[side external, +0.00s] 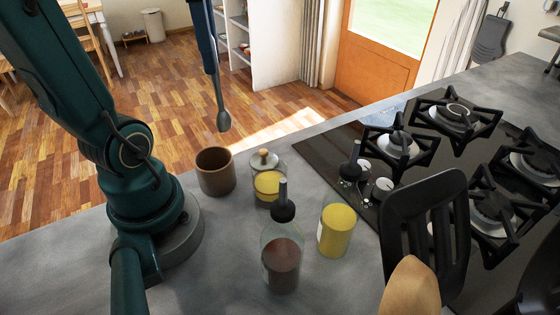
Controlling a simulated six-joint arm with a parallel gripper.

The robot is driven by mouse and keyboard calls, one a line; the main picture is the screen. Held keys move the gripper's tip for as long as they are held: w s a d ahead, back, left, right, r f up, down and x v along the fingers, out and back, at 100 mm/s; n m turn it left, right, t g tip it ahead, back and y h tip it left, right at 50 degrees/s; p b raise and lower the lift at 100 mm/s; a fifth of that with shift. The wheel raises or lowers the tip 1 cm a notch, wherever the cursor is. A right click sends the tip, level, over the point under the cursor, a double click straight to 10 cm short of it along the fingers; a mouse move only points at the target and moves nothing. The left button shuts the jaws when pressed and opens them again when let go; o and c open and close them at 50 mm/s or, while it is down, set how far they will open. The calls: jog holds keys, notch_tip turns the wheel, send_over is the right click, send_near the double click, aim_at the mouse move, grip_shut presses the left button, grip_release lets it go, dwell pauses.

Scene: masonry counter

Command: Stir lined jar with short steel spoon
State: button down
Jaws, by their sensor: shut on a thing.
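A short steel spoon (222,112) hangs bowl-down in the air, near the top middle of the side view. My gripper (209,62), a dark narrow shape at the top edge, is shut on the spoon's upper part; its fingers are hard to tell apart. An open brown jar (216,181) stands upright on the counter, below the spoon in the picture. It seems to be the lined jar, but I cannot make out lines on it. The spoon bowl appears apart from the jar and above its rim. The jar's contents are hidden in shadow.
A lidded glass jar with yellow contents (268,187) stands right of the brown jar. A dark-topped bottle (281,262) and a yellow-filled jar (335,231) stand nearer. Black utensils (425,225) and a hob (400,165) fill the right. Grey counter (215,250) is bare between.

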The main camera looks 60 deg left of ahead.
aim_at(224, 120)
jog(key=w+d+r+m, duration=0.2)
jog(key=w+d, duration=0.1)
jog(key=d, duration=0.4)
notch_tip(224, 120, down, 14)
jog(key=shift+w+d+r+m+t, duration=0.2)
jog(key=shift+d+r+m+t, duration=0.1)
jog(key=shift+d+m, duration=0.1)
dwell(1.0)
jog(key=shift+f, duration=0.1)
jog(key=shift+s, duration=0.1)
